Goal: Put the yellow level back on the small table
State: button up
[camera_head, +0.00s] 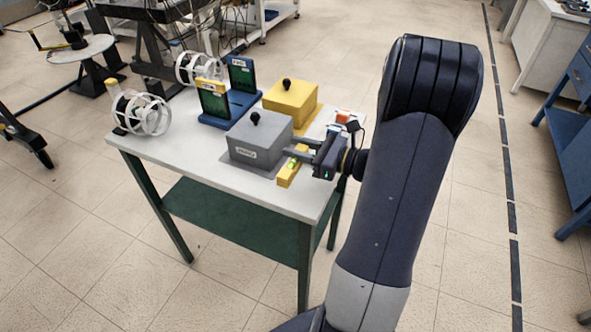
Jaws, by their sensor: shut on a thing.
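The yellow level (287,178) is a short yellow bar with a green vial. It is at the right side of the white-topped table (180,150) with green legs, just right of the grey box (260,139). My gripper (293,152) reaches in from the right, with its fingers shut on the level. The fingers hide part of the level. I cannot tell whether the level touches the tabletop or is slightly above it.
A yellow box (291,98) with a black knob stands behind the grey box. A blue stand with dark panels (242,77) and white round cages (148,114) are further left. A round-topped stand (75,50) is at the far left. The table's front left is clear.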

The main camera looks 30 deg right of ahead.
aim_at(298, 178)
jog(key=shift+f, duration=2.65)
jog(key=shift+f+b, duration=0.1)
jog(key=shift+b, duration=0.2)
jog(key=shift+s+a+f+b, duration=0.15)
jog(key=shift+f+b, duration=0.3)
jog(key=shift+f, duration=0.15)
jog(key=o, duration=1.1)
jog(key=shift+s+f, duration=0.1)
jog(key=shift+f, duration=0.05)
jog(key=shift+r, duration=0.25)
jog(key=r+v, duration=0.1)
jog(key=v, duration=1)
jog(key=shift+s+d+r, duration=0.15)
jog(key=shift+d, duration=0.25)
